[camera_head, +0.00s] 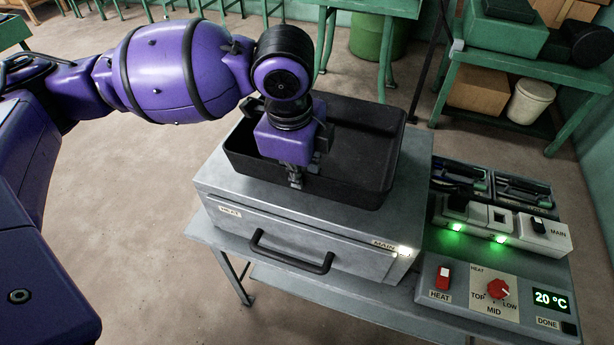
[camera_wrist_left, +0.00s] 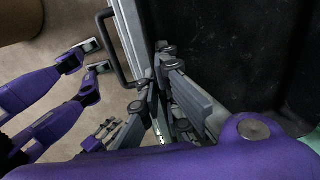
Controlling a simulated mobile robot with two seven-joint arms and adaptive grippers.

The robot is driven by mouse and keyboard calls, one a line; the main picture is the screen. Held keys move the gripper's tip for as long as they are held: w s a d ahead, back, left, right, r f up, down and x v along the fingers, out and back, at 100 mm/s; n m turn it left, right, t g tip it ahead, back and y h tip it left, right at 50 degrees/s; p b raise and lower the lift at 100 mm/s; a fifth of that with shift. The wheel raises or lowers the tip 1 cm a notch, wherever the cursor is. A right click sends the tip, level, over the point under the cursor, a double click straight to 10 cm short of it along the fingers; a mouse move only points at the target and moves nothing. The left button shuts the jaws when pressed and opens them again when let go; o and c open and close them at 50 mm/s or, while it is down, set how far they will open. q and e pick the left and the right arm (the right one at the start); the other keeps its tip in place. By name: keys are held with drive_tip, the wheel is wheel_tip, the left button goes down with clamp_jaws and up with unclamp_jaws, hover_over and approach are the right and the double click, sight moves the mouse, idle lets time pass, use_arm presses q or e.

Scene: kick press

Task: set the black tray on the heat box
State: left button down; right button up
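The black tray (camera_head: 352,190) is a wide, open, empty pan. It sits on top of the grey heat box (camera_head: 240,192), toward its back, and its inside also shows in the left wrist view (camera_wrist_left: 250,50). My left gripper (camera_head: 296,182) reaches down at the tray's front wall. In the left wrist view, the fingers (camera_wrist_left: 158,80) straddle the wall, one inside and one outside, with tips close together on it. Part of the tray behind the gripper and wrist is hidden. My right gripper does not show in the head view.
The heat box has a black front handle (camera_head: 290,255) and a lit MAIN lamp (camera_head: 403,251). A control panel (camera_head: 495,295) on the right reads 20 °C, beside a switch block (camera_head: 500,220) with green lights. Green benches (camera_head: 510,75) stand behind. The floor at left is clear.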

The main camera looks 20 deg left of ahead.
use_arm(q)
wheel_tip(320, 180, down, 2)
drive_tip(key=shift+s+f, duration=0.1)
drive_tip(key=shift+f, duration=0.1)
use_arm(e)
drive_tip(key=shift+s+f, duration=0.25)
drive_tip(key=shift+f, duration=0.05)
use_arm(q)
drive_tip(key=shift+f, duration=0.1)
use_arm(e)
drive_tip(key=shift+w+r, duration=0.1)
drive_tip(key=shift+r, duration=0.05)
use_arm(q)
drive_tip(key=c, duration=2)
unclamp_jaws()
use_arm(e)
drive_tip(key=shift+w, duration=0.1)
use_arm(q)
drive_tip(key=shift+r, duration=0.2)
drive_tip(key=shift+s+r+p, duration=0.25)
drive_tip(key=shift+r, duration=1.7)
drive_tip(key=shift+s+r+p, duration=0.3)
drive_tip(key=shift+r, duration=1.65)
drive_tip(key=shift+s+r+p, duration=0.25)
drive_tip(key=shift+r, duration=1.7)
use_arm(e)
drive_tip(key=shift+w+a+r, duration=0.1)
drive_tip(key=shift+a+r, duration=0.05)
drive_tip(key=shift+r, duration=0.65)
